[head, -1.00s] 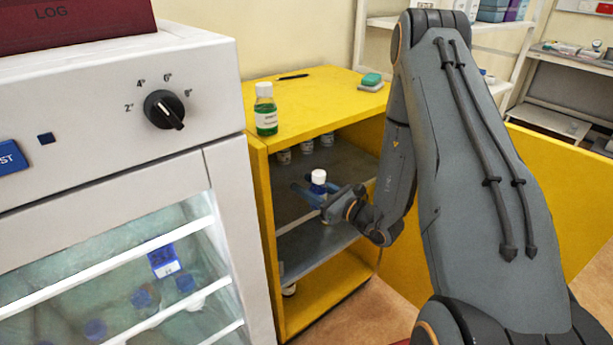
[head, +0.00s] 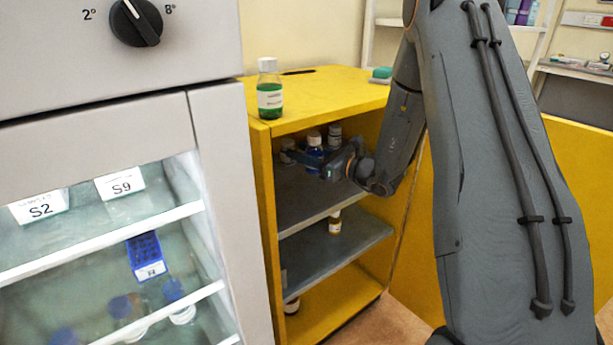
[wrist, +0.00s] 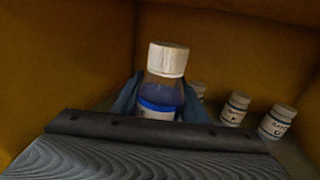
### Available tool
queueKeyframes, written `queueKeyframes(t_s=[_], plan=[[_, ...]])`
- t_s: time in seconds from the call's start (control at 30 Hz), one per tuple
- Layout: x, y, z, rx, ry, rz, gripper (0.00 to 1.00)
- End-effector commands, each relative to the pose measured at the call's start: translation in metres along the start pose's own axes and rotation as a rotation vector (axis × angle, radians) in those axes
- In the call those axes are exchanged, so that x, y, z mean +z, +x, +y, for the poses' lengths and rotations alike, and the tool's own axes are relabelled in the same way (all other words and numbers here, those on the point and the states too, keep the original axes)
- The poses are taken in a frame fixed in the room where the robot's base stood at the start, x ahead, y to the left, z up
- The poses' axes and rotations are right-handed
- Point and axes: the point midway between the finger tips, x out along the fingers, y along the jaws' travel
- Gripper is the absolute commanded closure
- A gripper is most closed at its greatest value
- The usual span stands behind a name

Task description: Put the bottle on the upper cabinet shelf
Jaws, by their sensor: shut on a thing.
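A bottle with a white cap and blue contents (wrist: 163,88) stands upright between the fingers of my gripper (wrist: 160,108), which is shut on it. In the head view the bottle (head: 314,150) and my gripper (head: 318,160) are inside the yellow cabinet (head: 262,190), at the upper shelf (head: 300,203). The bottle's lower part is hidden by the gripper, so I cannot tell whether it touches the shelf.
Small white-capped bottles (wrist: 236,107) stand on the upper shelf, to the right in the wrist view. A brown bottle (head: 335,222) is on the lower shelf (head: 340,247). A green bottle (head: 270,92) stands on the cabinet top. A glass-fronted fridge (head: 150,120) is left; the yellow door (head: 570,180) is open at right.

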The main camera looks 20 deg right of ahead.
Motion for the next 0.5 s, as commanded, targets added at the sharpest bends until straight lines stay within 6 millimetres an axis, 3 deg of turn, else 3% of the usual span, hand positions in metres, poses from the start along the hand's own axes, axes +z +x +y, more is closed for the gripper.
queueKeyframes(t_s=[0.13, 0.5], plan=[[-0.026, 0.0, 0.001, 0.0, 0.003, 0.0, 0.88], [-0.061, 0.0, 0.001, 0.001, 0.003, 0.0, 0.88]])
